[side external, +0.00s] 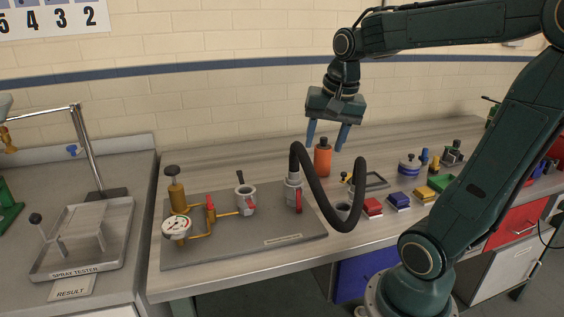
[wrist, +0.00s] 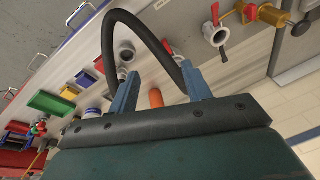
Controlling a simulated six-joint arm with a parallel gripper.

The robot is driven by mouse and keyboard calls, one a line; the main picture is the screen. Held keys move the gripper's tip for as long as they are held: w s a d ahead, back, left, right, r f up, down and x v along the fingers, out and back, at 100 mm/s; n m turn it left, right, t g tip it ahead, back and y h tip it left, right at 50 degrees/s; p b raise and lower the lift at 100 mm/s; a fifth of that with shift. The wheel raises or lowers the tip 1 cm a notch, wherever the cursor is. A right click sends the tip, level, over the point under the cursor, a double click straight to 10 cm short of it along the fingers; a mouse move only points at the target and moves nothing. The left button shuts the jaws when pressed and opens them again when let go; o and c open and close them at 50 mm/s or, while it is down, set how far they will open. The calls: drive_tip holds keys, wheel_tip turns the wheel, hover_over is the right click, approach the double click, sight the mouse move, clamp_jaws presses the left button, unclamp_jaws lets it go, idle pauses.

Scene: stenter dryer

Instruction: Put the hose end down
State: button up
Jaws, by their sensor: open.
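The black hose (side external: 325,213) rises from a grey fitting (side external: 294,181) above a red-handled valve on the grey plate. It arches over, dips past the plate's right edge and loops up again at the right. Its far end comes down near a small grey round fitting (side external: 343,211); I cannot tell whether they touch. My gripper (side external: 325,147) is open and empty, pointing down above the bench, higher than most of the hose. In the wrist view, the hose (wrist: 143,23) arches beyond my open fingers (wrist: 159,67), and part of it is hidden behind them.
An orange bottle (side external: 322,158) stands below and behind my fingers. The plate (side external: 235,247) carries a gauge (side external: 177,228), brass pipes and another red-handled valve (side external: 246,199). Red, blue and yellow blocks lie right of the hose.

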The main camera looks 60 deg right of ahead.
drive_tip(key=s+a+f+n+t, duration=0.1)
drive_tip(key=s+a+n, duration=0.2)
drive_tip(key=a+n, duration=0.3)
drive_tip(key=s+a+n+t+y, duration=0.1)
drive_tip(key=s+a+n+t, duration=0.1)
drive_tip(key=a+n, duration=0.4)
drive_tip(key=shift+s+a+f+n, duration=0.3)
drive_tip(key=shift+s+f+n, duration=0.1)
drive_tip(key=shift+s, duration=0.25)
idle(0.8)
